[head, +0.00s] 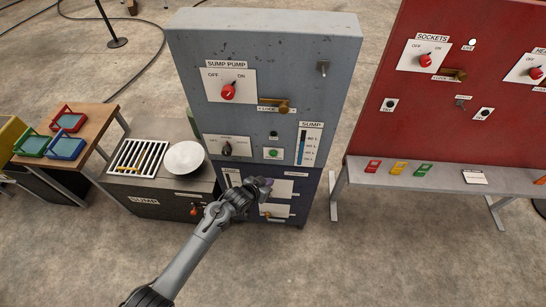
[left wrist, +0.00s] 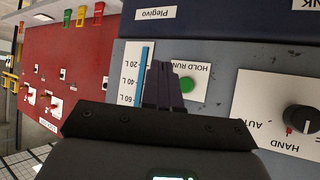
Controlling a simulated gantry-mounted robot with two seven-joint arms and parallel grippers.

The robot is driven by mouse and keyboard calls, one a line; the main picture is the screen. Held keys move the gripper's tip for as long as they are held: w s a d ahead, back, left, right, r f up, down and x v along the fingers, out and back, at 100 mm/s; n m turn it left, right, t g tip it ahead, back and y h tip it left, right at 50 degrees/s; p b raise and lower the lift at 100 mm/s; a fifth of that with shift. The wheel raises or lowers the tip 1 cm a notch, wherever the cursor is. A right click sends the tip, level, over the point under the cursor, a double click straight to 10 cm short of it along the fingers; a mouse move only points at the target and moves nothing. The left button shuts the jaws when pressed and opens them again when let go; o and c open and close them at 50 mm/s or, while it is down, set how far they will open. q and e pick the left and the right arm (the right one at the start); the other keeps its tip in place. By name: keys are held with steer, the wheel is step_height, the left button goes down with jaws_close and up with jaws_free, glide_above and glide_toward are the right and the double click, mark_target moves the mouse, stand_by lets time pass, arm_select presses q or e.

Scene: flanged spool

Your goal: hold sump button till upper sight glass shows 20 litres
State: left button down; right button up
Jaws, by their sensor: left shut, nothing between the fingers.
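The sump button is the green button (head: 273,153) on the grey cabinet's sump panel. In the left wrist view it is the green button (left wrist: 187,84) on a white HOLD RUN plate. The sump sight glass (head: 303,147) stands right of the button, with a blue column beside litre marks. It also shows in the left wrist view (left wrist: 140,72), partly behind my fingers; I cannot read the exact level. My left gripper (head: 266,185) is shut and empty, below the button in the head view. The fingers (left wrist: 165,70) overlap the plate beside the button; contact cannot be told. My right gripper is not in view.
A HAND/AUTO selector (head: 227,149) sits left of the button. The red OFF/ON knob (head: 228,92) and brass lever (head: 275,105) are above. A dark blue lower cabinet (head: 290,211) lies behind my gripper. A white bowl (head: 184,158) stands at left, a red cabinet (head: 472,90) at right.

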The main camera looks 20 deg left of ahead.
mark_target(273, 153)
arm_select(q)
steer(key=shift+w+r, duration=0.15)
steer(key=shift+w, duration=0.05)
stand_by(0.3)
steer(key=w+a+b, duration=0.2)
steer(key=w+b, duration=0.5)
steer(key=w, duration=0.1)
steer(key=shift+w+a, duration=0.15)
steer(key=shift+w, duration=0.1)
steer(key=shift+b, duration=0.3)
stand_by(1.8)
steer(key=shift+w+a, duration=0.1)
steer(key=shift+w, duration=0.3)
